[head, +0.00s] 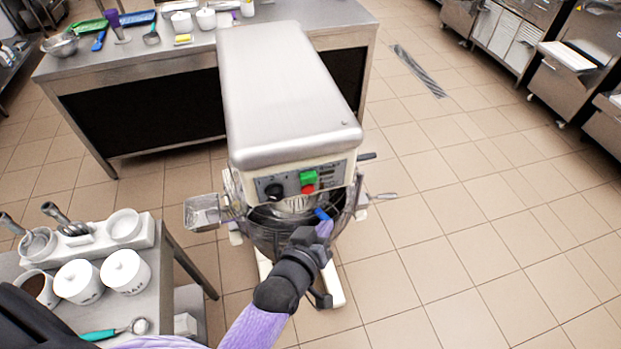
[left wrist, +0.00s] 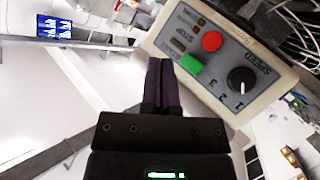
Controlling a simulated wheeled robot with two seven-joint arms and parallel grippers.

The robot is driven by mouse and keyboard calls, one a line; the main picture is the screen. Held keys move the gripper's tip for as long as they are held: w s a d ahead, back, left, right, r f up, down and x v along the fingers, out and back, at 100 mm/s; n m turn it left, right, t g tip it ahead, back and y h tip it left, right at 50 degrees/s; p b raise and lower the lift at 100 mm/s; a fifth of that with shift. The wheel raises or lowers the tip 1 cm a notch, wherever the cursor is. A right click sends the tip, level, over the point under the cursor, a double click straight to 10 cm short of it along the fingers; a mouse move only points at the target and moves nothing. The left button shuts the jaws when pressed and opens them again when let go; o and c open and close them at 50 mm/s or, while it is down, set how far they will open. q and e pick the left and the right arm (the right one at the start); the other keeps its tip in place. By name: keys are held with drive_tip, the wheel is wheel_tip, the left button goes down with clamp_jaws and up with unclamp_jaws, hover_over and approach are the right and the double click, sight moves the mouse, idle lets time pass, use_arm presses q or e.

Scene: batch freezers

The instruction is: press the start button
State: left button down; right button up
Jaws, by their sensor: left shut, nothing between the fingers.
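The mixer (head: 285,90) stands in front of me, with a control panel (head: 300,180) on its front. The panel has a green button (head: 308,177), a red button (head: 308,189) and a black speed knob (head: 273,191). In the left wrist view the green button (left wrist: 192,64), red button (left wrist: 212,41) and knob (left wrist: 241,82) show clearly. My left gripper (head: 322,222) is shut and empty, below the panel in the head view. In the left wrist view its fingertips (left wrist: 162,64) are just left of the green button; whether they touch it cannot be told. My right gripper is not in view.
A small table (head: 180,285) at the lower left holds white canisters (head: 125,271), ladles and a teal-handled scoop (head: 115,330). A steel counter (head: 180,65) stands behind the mixer. A wire guard and bowl (head: 270,232) sit under the mixer head. The tiled floor to the right is clear.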

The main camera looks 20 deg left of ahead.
sight(308, 178)
use_arm(q)
drive_tip(key=w+a+b, duration=0.3)
drive_tip(key=w+a, duration=0.1)
drive_tip(key=w, duration=0.3)
drive_tip(key=shift+a, duration=0.4)
drive_tip(key=shift+w+a, duration=0.1)
drive_tip(key=shift+w, duration=0.1)
idle(1.5)
drive_tip(key=shift+w+a, duration=0.15)
drive_tip(key=shift+w, duration=0.05)
